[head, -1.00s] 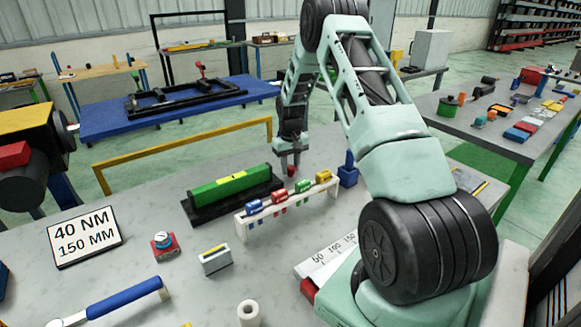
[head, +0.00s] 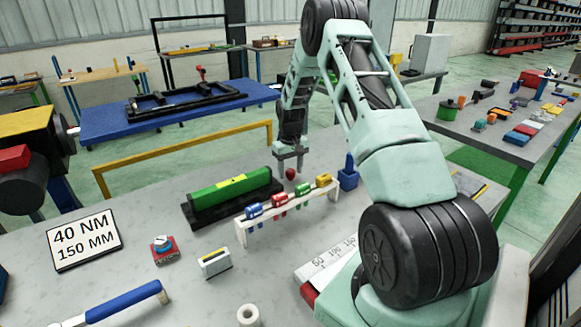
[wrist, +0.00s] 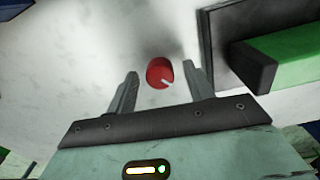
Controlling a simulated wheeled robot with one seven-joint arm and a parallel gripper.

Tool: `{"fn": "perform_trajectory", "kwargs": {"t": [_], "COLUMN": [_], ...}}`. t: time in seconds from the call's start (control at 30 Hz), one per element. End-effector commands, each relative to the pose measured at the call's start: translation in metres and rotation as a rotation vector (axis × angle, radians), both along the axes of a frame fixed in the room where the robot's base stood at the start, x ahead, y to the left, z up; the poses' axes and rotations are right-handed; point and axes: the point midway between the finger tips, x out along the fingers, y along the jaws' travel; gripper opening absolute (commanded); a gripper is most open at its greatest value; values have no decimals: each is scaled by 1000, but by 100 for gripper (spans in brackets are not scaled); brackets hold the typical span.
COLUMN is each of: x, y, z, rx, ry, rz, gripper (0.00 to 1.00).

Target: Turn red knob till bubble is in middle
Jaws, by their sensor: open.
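The red knob (head: 290,174) stands on the grey bench near the right end of the green level (head: 222,195). It is round with a white pointer line and also shows in the wrist view (wrist: 160,72). In the wrist view my gripper (wrist: 160,70) has a finger on each side of the knob, with gaps on both sides; contact is not visible. The level rests on a black base and has a yellow vial (head: 238,178) on top. The bubble is too small to place.
A white rack (head: 290,215) with coloured tags stands in front of the level. A blue holder (head: 348,178) is right of the knob. A sign (head: 84,239), a red block with a blue dial (head: 164,249) and a blue-handled wrench (head: 124,301) lie at the left.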

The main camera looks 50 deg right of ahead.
Motion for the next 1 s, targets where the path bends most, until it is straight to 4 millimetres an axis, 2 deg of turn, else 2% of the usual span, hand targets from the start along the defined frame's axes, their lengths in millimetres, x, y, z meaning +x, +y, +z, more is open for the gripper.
{"fn": "perform_trajectory", "kwargs": {"t": [0.17,0.27,0.7,0.9,1.0], "x": [1,1,1,1,0], "y": [-1,-1,-1,-1,0], "z": [11,28,129,161,169], "rx": [-2,-3,-3,-2,-2], "ry": [-3,-4,-4,-3,-2], "rz": [0,0,0,0,0], "gripper": [52,52,52,52,52]}}
